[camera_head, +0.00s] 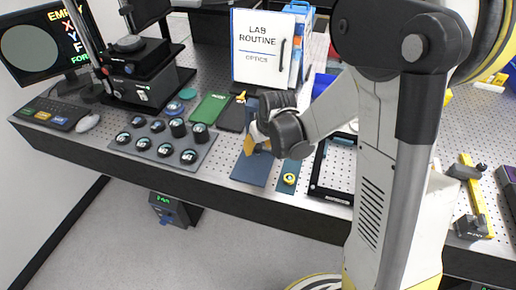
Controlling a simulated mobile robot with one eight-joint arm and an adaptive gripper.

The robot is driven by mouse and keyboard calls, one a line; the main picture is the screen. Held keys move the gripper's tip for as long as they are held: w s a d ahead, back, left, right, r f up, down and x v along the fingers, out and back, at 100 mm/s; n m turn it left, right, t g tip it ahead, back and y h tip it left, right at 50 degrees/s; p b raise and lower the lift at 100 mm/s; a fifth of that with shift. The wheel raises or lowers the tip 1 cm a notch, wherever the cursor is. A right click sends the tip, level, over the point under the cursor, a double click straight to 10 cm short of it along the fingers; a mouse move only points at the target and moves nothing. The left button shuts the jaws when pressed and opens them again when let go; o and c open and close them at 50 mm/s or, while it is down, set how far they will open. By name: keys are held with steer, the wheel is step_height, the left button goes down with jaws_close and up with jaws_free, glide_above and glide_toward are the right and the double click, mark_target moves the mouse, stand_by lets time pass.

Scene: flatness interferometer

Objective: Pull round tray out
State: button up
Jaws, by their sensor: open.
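A dark instrument (140,85) stands on the bench at the upper left. A round dark disc (128,44) sits on its upper part; I cannot tell whether this is the round tray or how far out it stands. My gripper (250,138) is at the middle of the bench, well to the right of the instrument. It is open, with yellow-orange fingertips over a dark blue stand (252,170). I see nothing held between the fingers. My arm hides part of the bench to the right.
A grey board (152,157) with several round pieces lies between instrument and gripper, beside a green pad (210,107). A "Lab Routine" binder (262,50) stands behind. A black-framed tray (333,168) lies right of the gripper.

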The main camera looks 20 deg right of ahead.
steer(key=shift+f, duration=0.1)
jaws_close()
steer(key=s+a, duration=0.1)
steer(key=s, duration=0.1)
steer(key=s+a, duration=0.4)
steer(key=s, duration=0.1)
steer(key=shift+b, duration=0.35)
jaws_free()
steer(key=v, duration=1.2)
